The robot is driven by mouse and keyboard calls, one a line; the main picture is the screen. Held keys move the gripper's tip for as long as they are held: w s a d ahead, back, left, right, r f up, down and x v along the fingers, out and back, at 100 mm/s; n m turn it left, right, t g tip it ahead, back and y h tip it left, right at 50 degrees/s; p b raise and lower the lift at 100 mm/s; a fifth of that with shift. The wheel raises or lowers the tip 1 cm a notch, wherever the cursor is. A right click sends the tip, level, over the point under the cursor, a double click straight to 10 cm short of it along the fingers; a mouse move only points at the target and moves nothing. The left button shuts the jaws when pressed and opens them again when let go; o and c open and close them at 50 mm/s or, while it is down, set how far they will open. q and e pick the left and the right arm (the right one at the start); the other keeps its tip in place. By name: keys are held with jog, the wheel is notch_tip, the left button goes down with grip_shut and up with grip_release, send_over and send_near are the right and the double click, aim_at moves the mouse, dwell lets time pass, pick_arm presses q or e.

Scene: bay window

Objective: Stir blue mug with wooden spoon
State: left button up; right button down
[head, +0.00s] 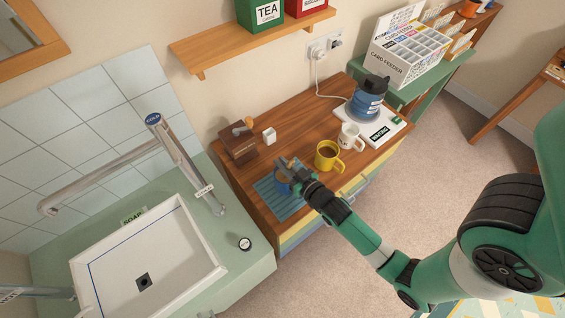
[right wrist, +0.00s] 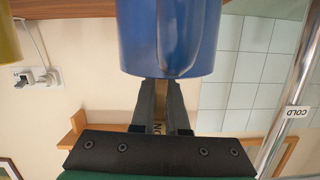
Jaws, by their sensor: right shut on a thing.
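The blue mug (head: 283,188) stands on a blue striped mat (head: 290,209) at the left front of the wooden cabinet top, partly hidden by my right gripper. In the right wrist view, which is upside down, the mug (right wrist: 150,40) is large and close, its handle facing the camera. My right gripper (head: 288,168) is at the mug in the head view. In the right wrist view its fingers (right wrist: 160,95) are shut on a narrow tan piece, apparently the wooden spoon (right wrist: 160,92). The mug hides the spoon's far end. My left gripper is not in view.
A yellow mug (head: 328,156) stands close right of my gripper, with a white mug (head: 350,137) beyond. A blue kettle (head: 368,98) stands behind. A brown wooden box (head: 239,147) is at the back left. The sink (head: 150,262) lies left, its cold tap (head: 185,160) near the cabinet.

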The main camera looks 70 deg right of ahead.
notch_tip(320, 180, up, 8)
jog(key=p, duration=0.7)
jog(key=shift+r+p, duration=0.2)
jog(key=shift+p, duration=0.15)
notch_tip(320, 180, up, 4)
jog(key=p, duration=0.3)
jog(key=shift+p, duration=0.4)
